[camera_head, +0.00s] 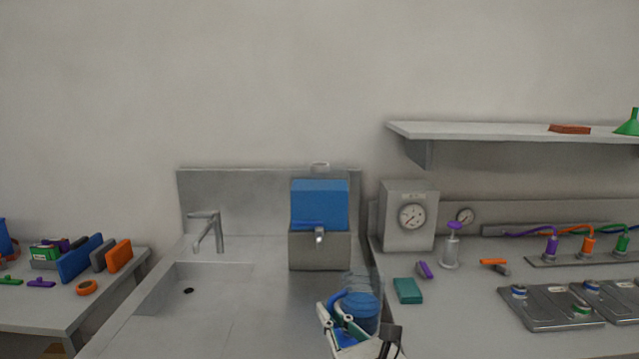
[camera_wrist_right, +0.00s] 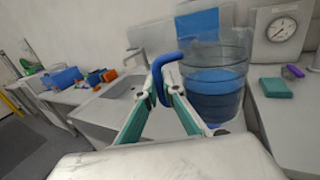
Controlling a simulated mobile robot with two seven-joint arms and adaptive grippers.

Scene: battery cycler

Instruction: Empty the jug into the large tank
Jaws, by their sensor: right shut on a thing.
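The jug (camera_head: 361,312) is clear and ribbed, with blue liquid in its lower part and a blue handle. It is also large in the right wrist view (camera_wrist_right: 213,85), looking close to upright. My right gripper (camera_head: 338,318) is shut on the jug's handle; its green and white fingers also show in the right wrist view (camera_wrist_right: 157,92). The likely large tank (camera_head: 320,255), a steel box with a blue upper part and a tap in front, stands against the back panel. The jug is in front of it, to the right, and apart from it. My left gripper is not in view.
A sink (camera_head: 215,290) with a faucet (camera_head: 207,228) is left of the tank. On the right bench are a gauge box (camera_head: 408,235), a teal block (camera_head: 408,290), a pump bottle (camera_head: 451,248) and metal plates (camera_head: 550,308). A shelf (camera_head: 480,131) overhangs this bench.

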